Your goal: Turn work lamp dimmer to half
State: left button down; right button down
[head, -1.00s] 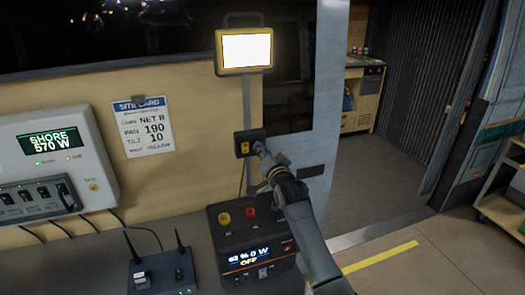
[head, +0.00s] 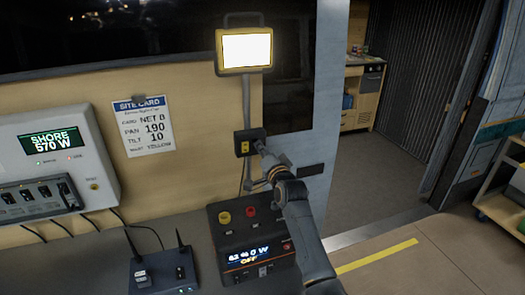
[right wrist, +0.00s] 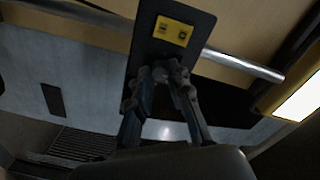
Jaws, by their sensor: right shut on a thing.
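The work lamp (head: 244,50) is a bright, lit panel in a yellow frame on a grey pole. Its black dimmer box (head: 243,134) is on the pole below, with a yellow label. In the right wrist view the box (right wrist: 199,26) and its yellow label (right wrist: 172,31) are at the top centre. My right gripper (head: 262,147) is at the right side of the box. In the right wrist view its fingers (right wrist: 168,73) close together at the box's lower end. The dimmer knob is hidden by the fingertips, and its setting cannot be read. My left gripper is not in view.
A power station (head: 247,268) with red and yellow knobs stands on the counter below the lamp. A black radio box (head: 160,272) with antennas is left of it. A shore power panel (head: 100,170) and a site card (head: 143,125) are on the wall.

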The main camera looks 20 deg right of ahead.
jog(key=c, duration=1.3)
grip_release()
jog(key=shift+o, duration=0.2)
jog(key=shift+s, duration=0.15)
jog(key=s, duration=1.1)
jog(key=shift+s+d, duration=0.15)
jog(key=shift+s, duration=0.25)
